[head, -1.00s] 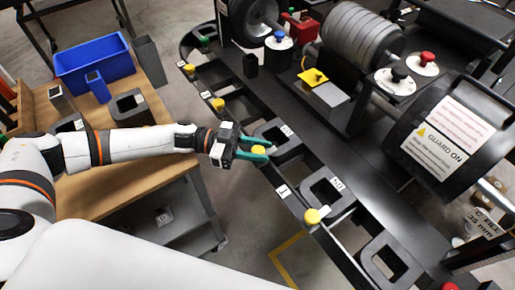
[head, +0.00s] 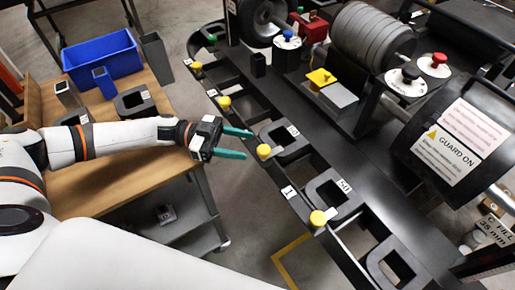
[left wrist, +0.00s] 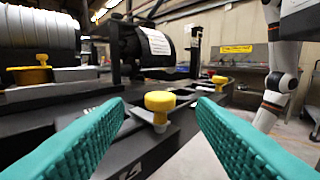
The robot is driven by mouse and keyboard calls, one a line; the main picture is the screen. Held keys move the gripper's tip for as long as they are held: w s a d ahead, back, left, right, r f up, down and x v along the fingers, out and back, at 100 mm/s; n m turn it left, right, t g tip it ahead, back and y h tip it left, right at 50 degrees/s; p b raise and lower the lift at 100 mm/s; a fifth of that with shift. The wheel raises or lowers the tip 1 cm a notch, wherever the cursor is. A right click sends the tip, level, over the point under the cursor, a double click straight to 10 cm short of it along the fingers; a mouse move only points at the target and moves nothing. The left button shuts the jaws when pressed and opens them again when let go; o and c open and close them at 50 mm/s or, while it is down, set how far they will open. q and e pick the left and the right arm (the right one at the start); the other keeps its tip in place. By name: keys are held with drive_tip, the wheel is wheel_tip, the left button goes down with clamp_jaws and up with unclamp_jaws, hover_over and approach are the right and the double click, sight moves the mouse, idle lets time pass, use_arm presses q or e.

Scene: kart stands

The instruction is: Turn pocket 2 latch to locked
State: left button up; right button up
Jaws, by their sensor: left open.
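The latch nearest my left gripper has a yellow knob (head: 264,151) on the dark rail, at the edge of a pocket holding a black square ring. In the left wrist view its yellow knob (left wrist: 160,103) stands upright on a metal lever, just beyond and between the fingertips. I cannot read its pocket number or tell whether it is locked. My left gripper (head: 246,144) has its teal fingers spread, one on each side of the line to the knob. It is empty and apart from the knob. My right gripper is not in view.
Other yellow knobs (head: 318,218) and (head: 224,103) sit along the rail. More black rings (head: 332,190) lie nearby. Machinery with a guard drum (head: 455,140) stands to the right. A wooden bench (head: 130,190) with a blue bin (head: 103,58) is at left.

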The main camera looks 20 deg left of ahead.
use_arm(q)
drive_tip(key=a, duration=0.3)
drive_tip(key=a+b, duration=0.1)
drive_tip(key=a, duration=0.1)
drive_tip(key=shift+s+a, duration=0.25)
